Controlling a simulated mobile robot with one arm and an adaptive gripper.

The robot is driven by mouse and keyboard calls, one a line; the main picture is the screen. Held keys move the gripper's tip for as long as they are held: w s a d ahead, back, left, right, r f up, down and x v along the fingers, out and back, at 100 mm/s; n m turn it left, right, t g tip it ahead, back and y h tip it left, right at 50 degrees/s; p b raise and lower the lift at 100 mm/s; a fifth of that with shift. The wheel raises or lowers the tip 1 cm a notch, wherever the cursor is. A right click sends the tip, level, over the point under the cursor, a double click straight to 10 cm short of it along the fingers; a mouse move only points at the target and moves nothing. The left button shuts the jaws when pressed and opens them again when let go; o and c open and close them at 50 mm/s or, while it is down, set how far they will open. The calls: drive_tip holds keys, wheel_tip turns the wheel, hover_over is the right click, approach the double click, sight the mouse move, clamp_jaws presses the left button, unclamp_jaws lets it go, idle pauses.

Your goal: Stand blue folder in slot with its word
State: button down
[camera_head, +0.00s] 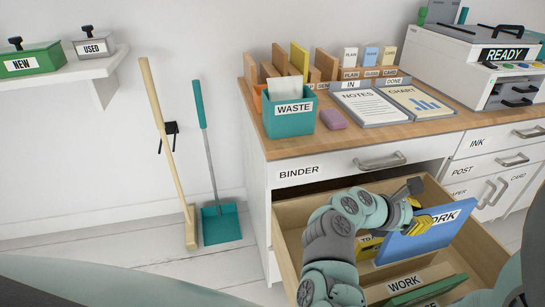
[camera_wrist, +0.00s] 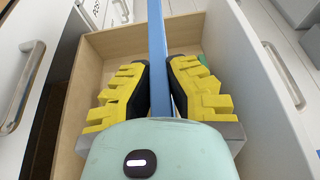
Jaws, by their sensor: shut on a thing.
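The blue folder (camera_head: 425,240) is above the open wooden drawer, tilted in the head view, with a white label ending in "ORK"; my gripper hides the label's start. In the wrist view the folder (camera_wrist: 157,40) shows edge-on as a narrow blue strip between the yellow fingers. My gripper (camera_head: 413,225) is shut on its upper left part; its fingers (camera_wrist: 158,90) press it from both sides. A white "WORK" label (camera_head: 405,284) shows inside the drawer, below the folder. Whether the folder's lower edge is in a slot cannot be told.
The drawer (camera_head: 290,240) also holds a green folder (camera_head: 440,291) at the front and a yellow piece with a partly hidden label. The cabinet front marked BINDER (camera_head: 300,172) is just behind. A teal WASTE bin (camera_head: 290,122) and trays stand on the desk top.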

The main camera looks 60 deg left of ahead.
sight(401, 237)
drive_tip(key=shift+s+a+f+b, duration=0.2)
drive_tip(key=shift+a+f, duration=0.05)
drive_tip(key=shift+f, duration=0.4)
drive_tip(key=shift+s+a+f+b, duration=0.15)
drive_tip(key=shift+a+f+b, duration=0.05)
drive_tip(key=shift+f, duration=0.4)
drive_tip(key=shift+r+p, duration=0.25)
drive_tip(key=shift+p, duration=0.7)
drive_tip(key=shift+f+b, duration=1.4)
drive_tip(key=shift+f, duration=1.7)
drive_tip(key=shift+r+p, duration=0.1)
drive_tip(key=shift+p, duration=0.35)
drive_tip(key=shift+p, duration=1.1)
